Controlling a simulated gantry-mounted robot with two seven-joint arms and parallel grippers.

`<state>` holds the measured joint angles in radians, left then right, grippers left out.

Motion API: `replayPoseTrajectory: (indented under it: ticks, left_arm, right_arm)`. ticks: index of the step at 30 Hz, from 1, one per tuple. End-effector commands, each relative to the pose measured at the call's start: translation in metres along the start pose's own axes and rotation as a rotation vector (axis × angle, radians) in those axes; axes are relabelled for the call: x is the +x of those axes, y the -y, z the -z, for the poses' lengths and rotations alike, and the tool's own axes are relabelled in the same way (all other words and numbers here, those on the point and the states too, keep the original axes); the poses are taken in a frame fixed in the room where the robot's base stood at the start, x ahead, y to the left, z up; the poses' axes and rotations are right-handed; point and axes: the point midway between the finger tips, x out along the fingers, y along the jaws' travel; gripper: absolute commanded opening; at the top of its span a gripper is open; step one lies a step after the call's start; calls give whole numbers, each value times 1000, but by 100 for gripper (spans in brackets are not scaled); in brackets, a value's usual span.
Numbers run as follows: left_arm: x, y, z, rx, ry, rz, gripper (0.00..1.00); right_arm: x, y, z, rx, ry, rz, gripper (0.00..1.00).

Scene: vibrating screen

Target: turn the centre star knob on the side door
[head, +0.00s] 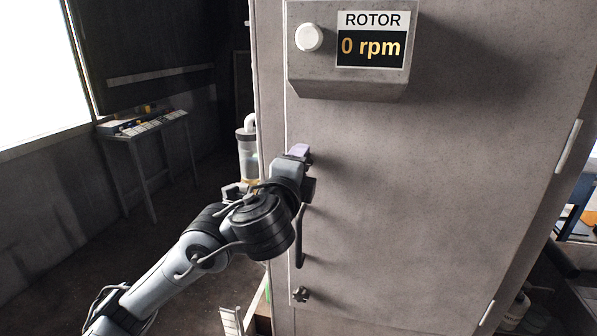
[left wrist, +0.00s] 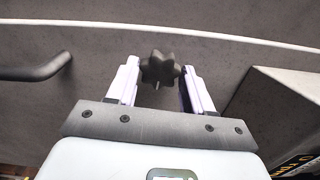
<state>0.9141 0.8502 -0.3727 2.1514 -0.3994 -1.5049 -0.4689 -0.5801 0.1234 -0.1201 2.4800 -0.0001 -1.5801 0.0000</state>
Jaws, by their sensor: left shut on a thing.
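A dark star knob (left wrist: 160,69) sits on the grey door panel in the left wrist view, between the two pale fingers of my left gripper (left wrist: 161,90). The fingers are shut on it from both sides. In the head view my left gripper (head: 299,152) is at the side door (head: 420,190) near its left edge, above the door handle (head: 301,235). The gripper and wrist hide the held knob there. Another dark star knob (head: 301,294) is lower on the door, below the handle. My right gripper is in neither view.
A box with a rotor display (head: 371,47) reading 0 rpm and a white round knob (head: 309,37) juts from the door above my gripper. The handle bar also shows in the left wrist view (left wrist: 38,72). A side table (head: 145,125) stands at the left.

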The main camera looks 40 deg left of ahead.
Motion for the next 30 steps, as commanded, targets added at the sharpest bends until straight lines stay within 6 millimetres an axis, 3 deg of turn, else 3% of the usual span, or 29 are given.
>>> replayPoseTrajectory:
  ticks: [9, 23, 24, 28, 30]
  left_arm:
    - [0, -1, 0, -98, 0, -1, 21]
    - [0, 0, 0, -111, 0, -1, 21]
    - [0, 0, 0, -111, 0, -1, 54]
    - [0, 0, 0, -110, 0, -1, 74]
    - [0, 0, 0, -110, 0, -1, 74]
  right_arm:
    - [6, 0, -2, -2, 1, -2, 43]
    - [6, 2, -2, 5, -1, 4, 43]
    - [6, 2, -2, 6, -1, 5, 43]
    - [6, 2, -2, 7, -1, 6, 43]
    - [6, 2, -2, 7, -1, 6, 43]
